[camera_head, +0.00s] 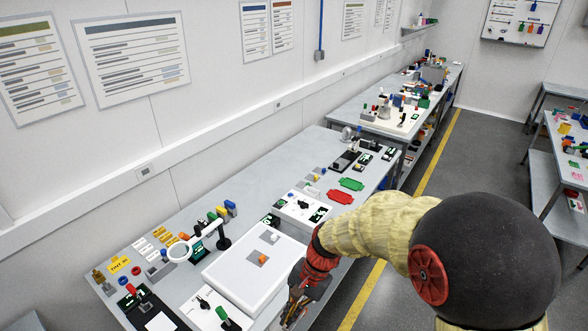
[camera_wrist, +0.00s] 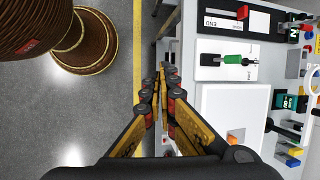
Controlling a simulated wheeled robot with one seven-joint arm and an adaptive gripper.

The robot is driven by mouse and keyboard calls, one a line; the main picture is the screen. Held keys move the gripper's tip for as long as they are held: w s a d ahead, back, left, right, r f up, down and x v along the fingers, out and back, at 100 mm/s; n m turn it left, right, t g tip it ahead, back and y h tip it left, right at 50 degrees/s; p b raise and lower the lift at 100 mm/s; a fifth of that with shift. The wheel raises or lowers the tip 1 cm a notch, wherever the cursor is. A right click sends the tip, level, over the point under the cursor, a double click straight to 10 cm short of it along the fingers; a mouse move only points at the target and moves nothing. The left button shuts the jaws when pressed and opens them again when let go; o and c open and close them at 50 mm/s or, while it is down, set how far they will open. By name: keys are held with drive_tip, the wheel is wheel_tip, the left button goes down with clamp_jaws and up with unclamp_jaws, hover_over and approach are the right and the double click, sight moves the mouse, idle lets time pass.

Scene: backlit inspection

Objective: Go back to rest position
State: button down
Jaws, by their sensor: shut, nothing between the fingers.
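My gripper (camera_head: 297,300) hangs at the front edge of the long grey workbench (camera_head: 183,215), beside the large white backlit panel (camera_head: 235,284). In the wrist view my gripper (camera_wrist: 160,75) has its yellow and black fingers drawn together, with nothing between them. It is over the bench's front edge, with the floor and a yellow line to its left. The white panel (camera_wrist: 235,107) lies to its right in that view. An orange block with a small grey plate (camera_head: 264,259) sits on the panel. My arm reaches in from the right.
A ring magnifier lamp (camera_head: 180,251) stands left of the panel. Red (camera_head: 341,197) and green (camera_head: 351,184) trays lie further along the bench. The aisle floor (camera_head: 440,180) is open, with another bench (camera_head: 566,160) at the right.

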drive_tip(key=s+d+r+n+t+h+b, duration=0.2)
drive_tip(key=s+d+b, duration=0.4)
drive_tip(key=d, duration=0.4)
drive_tip(key=s+d+r+n+t+h+b, duration=0.2)
drive_tip(key=s+d+r+n+t+b, duration=0.2)
drive_tip(key=d, duration=0.6)
drive_tip(key=s+r+t+b, duration=0.1)
drive_tip(key=s+r+b, duration=0.1)
drive_tip(key=s+b, duration=0.1)
drive_tip(key=shift+s+r+t, duration=0.3)
drive_tip(key=shift+s+r, duration=0.1)
drive_tip(key=shift+s, duration=0.15)
